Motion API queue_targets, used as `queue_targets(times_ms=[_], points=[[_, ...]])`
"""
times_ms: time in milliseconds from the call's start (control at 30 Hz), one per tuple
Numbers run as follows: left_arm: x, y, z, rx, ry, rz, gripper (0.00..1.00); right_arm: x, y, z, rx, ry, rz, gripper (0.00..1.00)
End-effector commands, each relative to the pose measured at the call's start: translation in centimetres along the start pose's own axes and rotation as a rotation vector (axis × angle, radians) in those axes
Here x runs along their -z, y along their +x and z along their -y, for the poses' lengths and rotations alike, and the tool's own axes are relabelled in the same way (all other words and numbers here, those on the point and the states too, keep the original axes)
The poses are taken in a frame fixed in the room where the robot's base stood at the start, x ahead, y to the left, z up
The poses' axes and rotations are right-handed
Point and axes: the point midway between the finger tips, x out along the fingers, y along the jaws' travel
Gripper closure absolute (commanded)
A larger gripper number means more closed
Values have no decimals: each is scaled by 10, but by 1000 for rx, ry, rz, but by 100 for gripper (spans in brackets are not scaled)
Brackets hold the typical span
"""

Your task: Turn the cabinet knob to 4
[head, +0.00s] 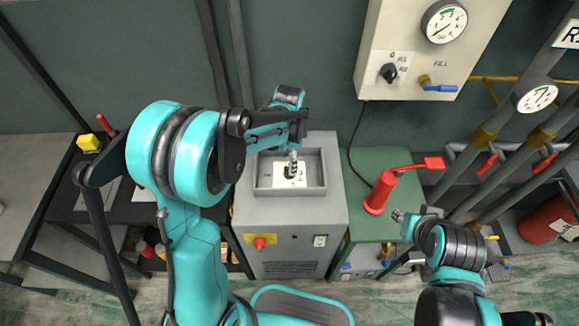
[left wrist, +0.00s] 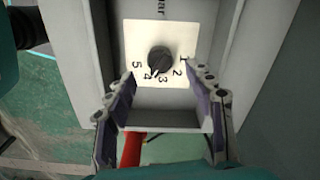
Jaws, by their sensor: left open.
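The cabinet knob (left wrist: 159,59) is a dark round knob on a white dial plate (left wrist: 133,38) numbered 1 to 5. Its pointer appears to face between 3 and 4, nearer which I cannot tell. In the head view the plate (head: 282,181) lies in the recessed top of the grey cabinet (head: 291,222). My left gripper (head: 291,160) is just above the knob and partly hides it. In the left wrist view the left gripper (left wrist: 161,76) is open, its fingers apart on either side below the knob, holding nothing. My right gripper (head: 399,216) is at lower right, too small to read.
A red valve handle (head: 378,193) stands on the green cabinet (head: 372,231) to the right. A wall panel (head: 375,62) with a gauge and a black knob is behind. Pipes (head: 485,140) run at the right. A dark bench (head: 75,205) stands left. The recess walls surround the dial plate.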

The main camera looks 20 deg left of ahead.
Motion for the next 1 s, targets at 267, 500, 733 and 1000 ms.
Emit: queue_targets(times_ms=[267, 500, 733, 1000], points=[[0, -54, 0, 0, 0, 0, 46, 0, 0, 0, 0, 0, 0, 67], [0, -69, 0, 0, 0, 0, 46, 0, 0, 0, 0, 0, 0, 67], [0, -69, 0, 0, 0, 0, 46, 0, 0, 0, 0, 0, 0, 67], [-1, -70, -1, 2, -4, -1, 46, 0, 0, 0, 0, 0, 0, 67]])
